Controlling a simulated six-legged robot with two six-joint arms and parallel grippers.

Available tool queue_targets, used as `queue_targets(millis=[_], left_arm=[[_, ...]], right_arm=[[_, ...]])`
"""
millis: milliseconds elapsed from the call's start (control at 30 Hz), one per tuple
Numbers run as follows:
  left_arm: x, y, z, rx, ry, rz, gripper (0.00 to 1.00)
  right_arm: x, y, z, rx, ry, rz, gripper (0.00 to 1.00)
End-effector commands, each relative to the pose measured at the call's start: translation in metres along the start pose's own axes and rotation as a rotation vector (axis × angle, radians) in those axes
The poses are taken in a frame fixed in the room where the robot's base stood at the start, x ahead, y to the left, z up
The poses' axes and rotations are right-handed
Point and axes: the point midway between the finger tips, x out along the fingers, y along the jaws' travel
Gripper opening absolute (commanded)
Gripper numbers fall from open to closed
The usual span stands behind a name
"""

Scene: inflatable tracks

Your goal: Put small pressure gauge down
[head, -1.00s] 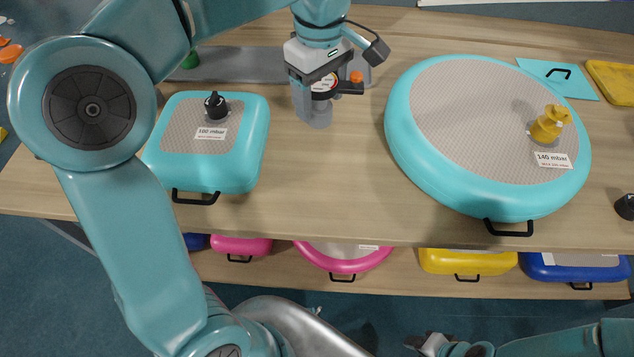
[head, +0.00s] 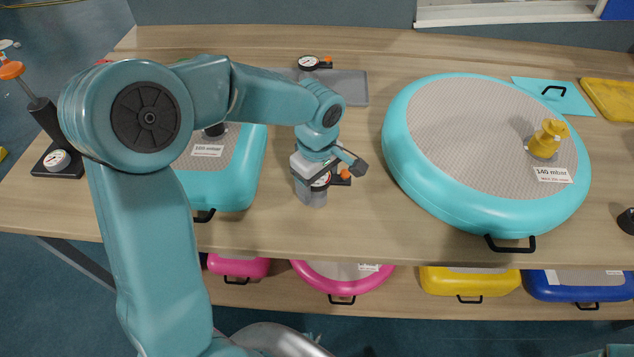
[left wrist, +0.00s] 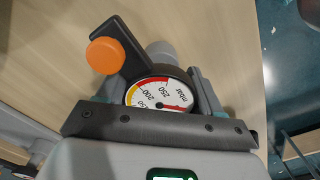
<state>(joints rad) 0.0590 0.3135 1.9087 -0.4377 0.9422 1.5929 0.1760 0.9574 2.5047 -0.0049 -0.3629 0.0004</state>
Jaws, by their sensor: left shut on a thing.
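A small pressure gauge (head: 320,182) with a round white dial and an orange knob is in my left gripper (head: 312,194), over the bare table between the teal square cushion (head: 240,170) and the teal round cushion (head: 465,120). In the left wrist view the gauge's dial (left wrist: 158,94) sits between the fingers, with red and yellow bands and "mbar". Its orange knob (left wrist: 104,55) sticks out on a black arm to the upper left. My left gripper is shut on it. I cannot tell whether it touches the wood. My right gripper is not in view.
A second gauge (head: 308,63) lies by the grey tray (head: 350,88) at the back. A pump with a dial (head: 57,160) stands at the left. Yellow valve (head: 547,139) sits on the round cushion. The wood (head: 345,225) in front is clear.

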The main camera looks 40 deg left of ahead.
Motion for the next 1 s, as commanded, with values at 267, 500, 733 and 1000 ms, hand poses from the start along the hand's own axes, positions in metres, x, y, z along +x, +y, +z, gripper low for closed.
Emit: queue_targets(millis=[267,500,733,1000], left_arm=[[0.002,0.000,0.000,-0.001,0.000,0.001,0.31],[0.004,0.000,0.000,-0.001,0.000,0.001,0.92],[0.004,0.000,0.000,-0.001,0.000,0.001,0.92],[-0.032,0.001,0.000,-0.003,0.001,0.007,0.92]], right_arm=[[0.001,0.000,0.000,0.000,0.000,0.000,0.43],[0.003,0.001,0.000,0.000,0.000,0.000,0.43],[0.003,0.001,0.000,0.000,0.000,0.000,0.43],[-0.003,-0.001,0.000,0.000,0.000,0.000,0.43]])
